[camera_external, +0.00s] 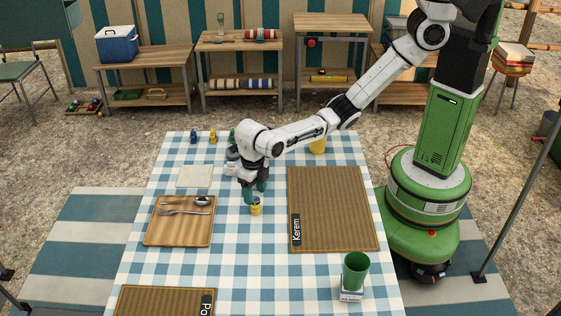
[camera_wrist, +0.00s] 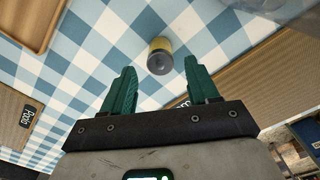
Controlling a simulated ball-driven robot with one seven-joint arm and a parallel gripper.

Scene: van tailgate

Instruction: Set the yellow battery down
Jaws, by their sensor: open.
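The yellow battery (camera_external: 256,206) is a small cylinder with a dark end. It stands on the blue-and-white checked tablecloth, between the wooden tray and the brown placemat. In the wrist view the battery (camera_wrist: 159,50) shows just past and between my fingertips, with its grey end toward the camera. My gripper (camera_external: 256,190) is open and empty, its green fingers just behind the battery in the external view. I see no finger touching the battery.
The wooden tray (camera_external: 156,232) with fork and spoon lies to the left. The placemat marked Kerem (camera_external: 335,210) lies to the right. A green cup (camera_external: 356,271) stands at the front right. A yellow cup (camera_external: 318,146) and small figures (camera_external: 213,136) stand at the back. Cloth in front of the battery is clear.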

